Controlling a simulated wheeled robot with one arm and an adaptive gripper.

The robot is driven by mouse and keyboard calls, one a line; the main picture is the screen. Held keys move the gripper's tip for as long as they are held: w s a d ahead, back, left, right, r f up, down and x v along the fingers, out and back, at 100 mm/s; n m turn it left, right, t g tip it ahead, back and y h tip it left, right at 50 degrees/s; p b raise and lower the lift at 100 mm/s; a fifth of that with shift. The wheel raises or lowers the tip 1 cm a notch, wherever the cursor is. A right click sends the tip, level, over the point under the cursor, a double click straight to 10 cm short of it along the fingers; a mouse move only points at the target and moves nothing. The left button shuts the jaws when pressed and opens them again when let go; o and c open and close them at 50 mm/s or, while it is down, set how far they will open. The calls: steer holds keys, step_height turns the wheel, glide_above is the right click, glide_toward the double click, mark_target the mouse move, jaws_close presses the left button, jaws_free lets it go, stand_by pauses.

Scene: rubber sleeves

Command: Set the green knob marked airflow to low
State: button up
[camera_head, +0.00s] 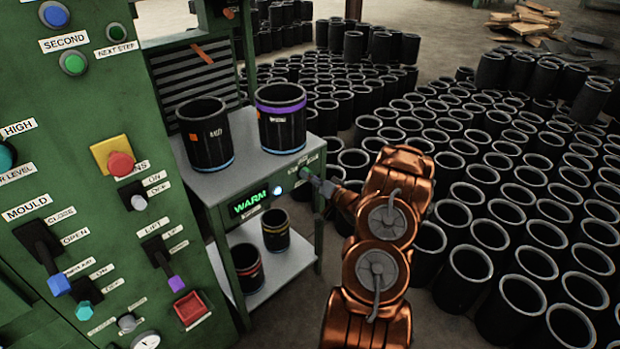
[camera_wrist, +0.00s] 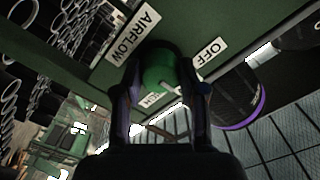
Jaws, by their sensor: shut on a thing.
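The green knob (camera_wrist: 158,68) sits on the green panel between plates reading AIRFLOW (camera_wrist: 133,33) and OFF (camera_wrist: 208,52). A third small plate (camera_wrist: 152,98) is partly hidden and I cannot read it. A pale pointer mark (camera_wrist: 170,89) shows on the knob, on the side towards the third plate. My gripper (camera_wrist: 160,82) has a finger on each side of the knob and is shut on it. In the head view my gripper (camera_head: 322,186) reaches the knob (camera_head: 306,173) at the right end of the bench's front.
A lit display (camera_head: 250,203) reads WARM, with a blue-white button (camera_head: 277,190) beside it. Two black sleeves (camera_head: 206,134) (camera_head: 281,112) stand on the bench top. Two smaller ones (camera_head: 275,230) (camera_head: 247,268) stand on the shelf below. Many sleeves crowd the floor at right.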

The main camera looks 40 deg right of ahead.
steer(key=o, duration=1.2)
steer(key=shift+c, duration=0.2)
steer(key=s, duration=1.2)
steer(key=shift+a, duration=0.1)
